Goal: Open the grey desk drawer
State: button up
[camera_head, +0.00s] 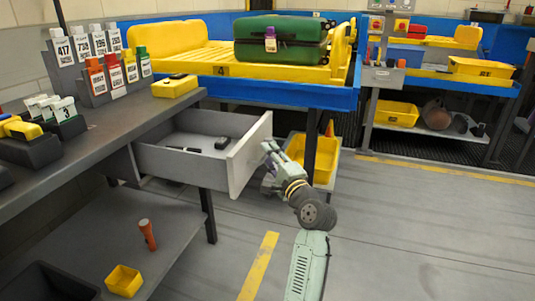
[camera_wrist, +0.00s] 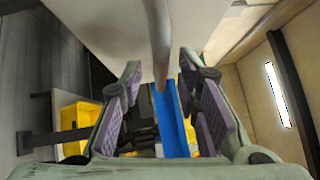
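The grey desk drawer (camera_head: 247,155) is pulled out from under the grey desk (camera_head: 95,140) in the head view, its inside showing. A dark device (camera_head: 222,143) and a thin dark item (camera_head: 183,149) lie in it. My gripper (camera_head: 268,165) is at the outer side of the drawer front. In the wrist view, a grey bar-shaped handle (camera_wrist: 158,40) on the pale drawer front (camera_wrist: 110,30) reaches down toward the space between the fingers of my gripper (camera_wrist: 160,105). The fingers stand wide apart, with gaps on both sides of the handle.
A yellow tray conveyor (camera_head: 180,60) with a green suitcase (camera_head: 280,40) stands behind. A yellow bin (camera_head: 313,155) is close behind my gripper. An orange flashlight (camera_head: 147,234) and yellow box (camera_head: 124,281) are on the lower shelf. Floor at right is clear.

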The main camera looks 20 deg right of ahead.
jog(key=s, duration=0.5)
jog(key=shift+s+d+f, duration=0.35)
jog(key=shift+d, duration=0.05)
